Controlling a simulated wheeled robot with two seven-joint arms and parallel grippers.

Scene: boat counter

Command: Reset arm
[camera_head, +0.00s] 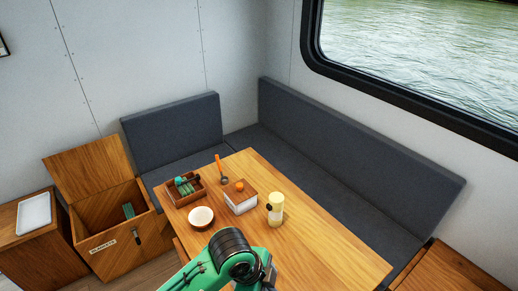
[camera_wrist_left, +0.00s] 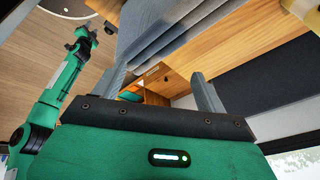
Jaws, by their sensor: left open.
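My green arm (camera_head: 235,258) reaches in at the bottom middle of the head view, folded near the front edge of the wooden table (camera_head: 318,247). Its gripper cannot be made out there. In the left wrist view, my left gripper (camera_wrist_left: 160,80) has its two grey fingers spread apart, with nothing seen held between them. Another green arm link of mine (camera_wrist_left: 60,85) shows at the left of that view.
An open wooden chest (camera_head: 98,248) stands left. The table's right part is clear.

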